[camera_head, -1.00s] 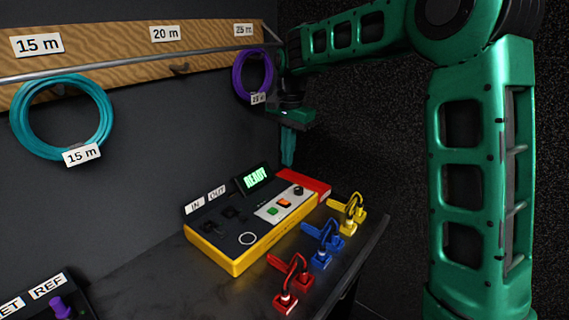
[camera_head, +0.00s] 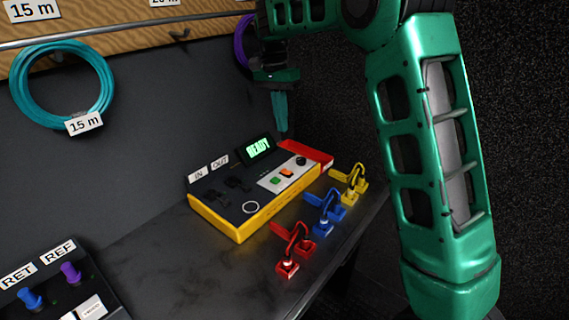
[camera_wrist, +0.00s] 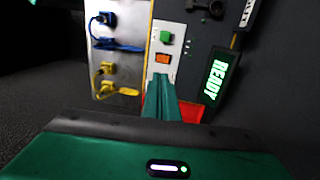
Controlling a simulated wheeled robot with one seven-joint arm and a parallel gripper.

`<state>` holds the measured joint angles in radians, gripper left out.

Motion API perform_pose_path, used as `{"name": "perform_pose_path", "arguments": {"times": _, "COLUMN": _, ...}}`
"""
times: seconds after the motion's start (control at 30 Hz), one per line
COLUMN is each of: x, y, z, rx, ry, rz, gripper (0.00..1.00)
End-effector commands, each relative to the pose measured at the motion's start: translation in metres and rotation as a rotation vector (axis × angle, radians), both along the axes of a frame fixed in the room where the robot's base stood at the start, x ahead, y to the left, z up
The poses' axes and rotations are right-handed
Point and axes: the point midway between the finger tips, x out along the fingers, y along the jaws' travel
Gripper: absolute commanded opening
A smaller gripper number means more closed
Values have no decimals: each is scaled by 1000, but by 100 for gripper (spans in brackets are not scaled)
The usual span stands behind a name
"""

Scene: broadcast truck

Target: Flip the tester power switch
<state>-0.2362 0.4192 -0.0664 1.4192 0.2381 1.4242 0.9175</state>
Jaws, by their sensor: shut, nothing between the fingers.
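The tester (camera_head: 238,222) is a yellow and dark box on the bench, with a lit green READY screen (camera_head: 258,148). Its light panel carries a green button (camera_head: 275,181) and an orange switch (camera_head: 287,173), with a dark knob (camera_head: 301,161) near the red end. My gripper (camera_head: 281,128) is shut and empty, pointing down above the far right part of the tester, behind the screen. In the wrist view, the fingers (camera_wrist: 160,85) appear just below the orange switch (camera_wrist: 162,59), and the green button (camera_wrist: 166,37) lies beyond it. The fingers hide the knob there. I cannot tell whether they touch anything.
Red (camera_head: 294,245), blue (camera_head: 325,212) and yellow (camera_head: 350,185) cable connectors stand along the tester's right side. A teal cable coil (camera_head: 109,95) hangs on the wall. A box with RET and REF labels (camera_head: 72,290) sits at the lower left.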

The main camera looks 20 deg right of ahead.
Motion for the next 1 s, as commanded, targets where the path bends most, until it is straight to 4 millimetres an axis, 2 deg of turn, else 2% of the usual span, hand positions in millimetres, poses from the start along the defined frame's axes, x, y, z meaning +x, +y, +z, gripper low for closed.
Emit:
{"name": "perform_pose_path", "arguments": {"times": 0.4, "x": 1, "y": -5, "z": 1, "rx": -5, "ry": 6, "rz": -6, "gripper": 0}}
{"name": "perform_pose_path", "arguments": {"times": 0.57, "x": -1, "y": -6, "z": -7, "rx": -6, "ry": 8, "rz": -7, "gripper": 0}}
{"name": "perform_pose_path", "arguments": {"times": 0.67, "x": -3, "y": -8, "z": -20, "rx": -6, "ry": 9, "rz": -6, "gripper": 0}}
{"name": "perform_pose_path", "arguments": {"times": 1.0, "x": -11, "y": -14, "z": -82, "rx": -6, "ry": 9, "rz": -8, "gripper": 0}}
